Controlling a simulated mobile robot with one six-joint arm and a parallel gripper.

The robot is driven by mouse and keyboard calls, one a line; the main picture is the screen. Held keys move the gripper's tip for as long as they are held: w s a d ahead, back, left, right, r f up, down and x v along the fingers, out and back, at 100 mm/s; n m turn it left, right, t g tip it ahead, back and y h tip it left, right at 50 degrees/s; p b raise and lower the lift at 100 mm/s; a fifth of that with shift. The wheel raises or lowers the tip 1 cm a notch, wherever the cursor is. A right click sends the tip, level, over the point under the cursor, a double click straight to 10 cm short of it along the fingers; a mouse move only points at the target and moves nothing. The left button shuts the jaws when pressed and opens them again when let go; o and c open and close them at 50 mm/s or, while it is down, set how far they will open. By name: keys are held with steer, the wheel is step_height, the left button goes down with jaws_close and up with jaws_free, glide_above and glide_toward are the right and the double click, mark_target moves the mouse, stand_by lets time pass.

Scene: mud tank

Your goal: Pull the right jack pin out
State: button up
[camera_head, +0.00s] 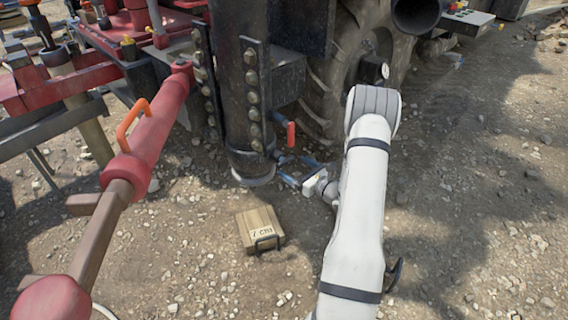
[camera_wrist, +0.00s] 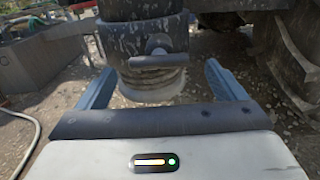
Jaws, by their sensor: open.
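The dark, muddy jack leg (camera_head: 247,110) stands upright on a pale round foot. In the wrist view the leg's lower end (camera_wrist: 142,35) is straight ahead, and a short dark bar-shaped handle (camera_wrist: 150,62) sticks out from it toward me, probably the jack pin. In the head view a red grip (camera_head: 291,134) shows beside the leg, low on its right. My gripper (camera_head: 296,169) is close to the right of the leg's base. Its blue fingers (camera_wrist: 160,78) are spread wide, with the handle between their lines and nothing held.
A big tyre (camera_head: 325,85) stands behind and right of the leg. A wooden box (camera_head: 261,229) lies on the gravel in front. A red strut with an orange handle (camera_head: 133,125) slants across the left. Open gravel (camera_head: 470,220) lies to the right.

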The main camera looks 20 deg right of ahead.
mark_target(287, 162)
steer(key=b+x, duration=0.1)
steer(key=x, duration=0.4)
steer(key=shift+w+a, duration=0.1)
steer(key=shift+a, duration=0.05)
steer(key=c, duration=1.4)
steer(key=v, duration=0.5)
steer(key=shift+s+f, duration=0.1)
steer(key=shift+s, duration=0.1)
steer(key=o, duration=1.4)
